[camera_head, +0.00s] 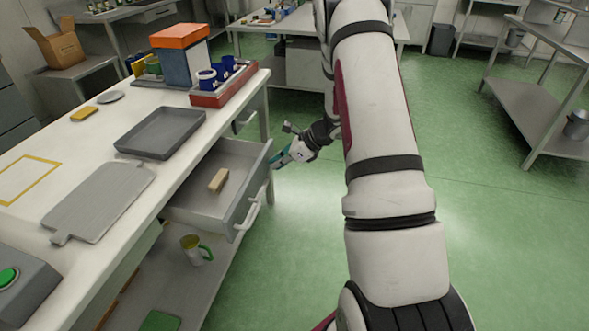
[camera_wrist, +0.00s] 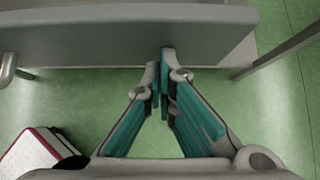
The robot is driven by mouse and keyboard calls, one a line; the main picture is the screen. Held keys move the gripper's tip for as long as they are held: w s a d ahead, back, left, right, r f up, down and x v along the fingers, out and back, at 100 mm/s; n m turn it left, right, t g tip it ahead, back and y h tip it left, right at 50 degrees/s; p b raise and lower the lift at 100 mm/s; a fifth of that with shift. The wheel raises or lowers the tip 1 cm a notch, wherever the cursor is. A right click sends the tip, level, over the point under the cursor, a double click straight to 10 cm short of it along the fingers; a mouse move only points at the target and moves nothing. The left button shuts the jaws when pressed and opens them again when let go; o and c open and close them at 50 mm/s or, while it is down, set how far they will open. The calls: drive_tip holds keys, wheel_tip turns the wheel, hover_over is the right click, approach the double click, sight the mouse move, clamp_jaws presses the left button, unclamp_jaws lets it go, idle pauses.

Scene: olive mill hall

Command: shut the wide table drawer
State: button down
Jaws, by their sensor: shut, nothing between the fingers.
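The wide table drawer (camera_head: 222,178) stands open, pulled out to the right from under the white-topped table (camera_head: 105,228). A small tan block (camera_head: 218,180) lies inside it. Its grey front carries a pale bar handle (camera_head: 251,212). My gripper (camera_head: 277,161) is shut and empty, just outside the drawer front near its far end. In the wrist view, the shut teal-padded fingers (camera_wrist: 162,72) point at the grey drawer front (camera_wrist: 95,38), and the tips overlap its face. I cannot tell whether they touch it. Part of the handle (camera_wrist: 8,68) shows at the left edge.
A grey tray (camera_head: 162,133), a grey board (camera_head: 98,203) and a red caddy with blue cups (camera_head: 222,90) stand on the tabletop. A mug (camera_head: 195,250) sits on the lower shelf. Green floor to the right is clear up to a metal rack (camera_head: 540,100).

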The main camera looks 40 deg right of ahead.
drive_tip(key=b, duration=0.3)
approach(213, 161)
drive_tip(key=f, duration=0.1)
drive_tip(key=w+a+f, duration=0.1)
drive_tip(key=f, duration=0.1)
drive_tip(key=shift+w+f, duration=0.15)
drive_tip(key=shift+w, duration=0.05)
drive_tip(key=shift+w+a+b, duration=0.3)
drive_tip(key=shift+w+a, duration=0.2)
drive_tip(key=shift+a, duration=0.1)
